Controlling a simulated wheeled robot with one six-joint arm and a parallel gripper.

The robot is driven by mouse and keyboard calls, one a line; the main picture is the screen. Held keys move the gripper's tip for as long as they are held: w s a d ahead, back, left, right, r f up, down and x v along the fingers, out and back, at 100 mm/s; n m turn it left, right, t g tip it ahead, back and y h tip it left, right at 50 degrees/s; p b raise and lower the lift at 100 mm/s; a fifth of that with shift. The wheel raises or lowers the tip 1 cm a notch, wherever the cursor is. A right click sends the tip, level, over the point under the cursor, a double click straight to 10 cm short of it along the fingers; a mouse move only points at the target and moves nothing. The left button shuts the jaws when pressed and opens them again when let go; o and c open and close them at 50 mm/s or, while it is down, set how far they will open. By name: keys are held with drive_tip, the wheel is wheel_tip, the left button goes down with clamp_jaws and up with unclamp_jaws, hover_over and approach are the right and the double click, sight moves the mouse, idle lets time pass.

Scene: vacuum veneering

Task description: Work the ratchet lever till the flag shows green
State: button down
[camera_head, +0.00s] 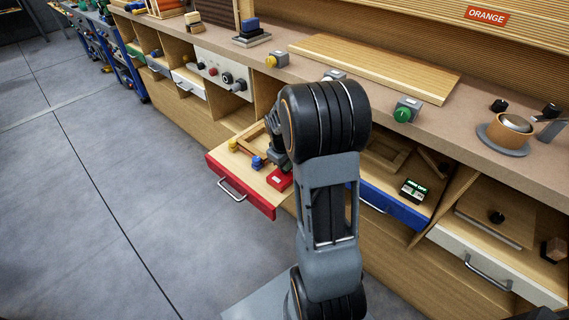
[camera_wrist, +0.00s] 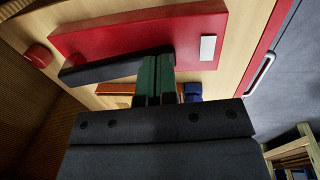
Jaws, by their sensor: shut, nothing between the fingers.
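A red box (camera_head: 280,180) stands in the open red-fronted drawer (camera_head: 232,186). In the wrist view the red box (camera_wrist: 130,36) fills the upper middle, with a white patch (camera_wrist: 207,48) near its right end; I see no green on it. A dark bar (camera_wrist: 100,70), which looks like the lever, lies along the box's near side. My gripper (camera_wrist: 159,72) is shut and empty, its green fingers at the bar's right end. I cannot tell whether they touch it. In the head view my arm hides part of the drawer.
Yellow (camera_head: 233,145) and blue (camera_head: 257,162) pieces are in the same drawer. A blue-fronted drawer (camera_head: 392,205) with a small lit device (camera_head: 413,189) is open to the right. The bench top (camera_head: 370,92) above holds a board and buttons. The floor (camera_head: 80,200) at left is clear.

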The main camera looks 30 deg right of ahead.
wheel_tip(320, 180, up, 14)
drive_tip(key=a+p, duration=0.3)
drive_tip(key=p, duration=0.2)
drive_tip(key=shift+s+f+p, duration=0.15)
drive_tip(key=shift+s+p, duration=0.15)
drive_tip(key=shift+s, duration=0.1)
idle(0.5)
drive_tip(key=shift+y, duration=0.8)
drive_tip(key=d+r, duration=0.1)
drive_tip(key=d, duration=0.1)
drive_tip(key=w+d+r+p, duration=0.1)
drive_tip(key=d+r, duration=0.1)
drive_tip(key=shift+f, duration=0.1)
wheel_tip(320, 180, down, 14)
drive_tip(key=b, duration=0.2)
drive_tip(key=shift+b, duration=0.3)
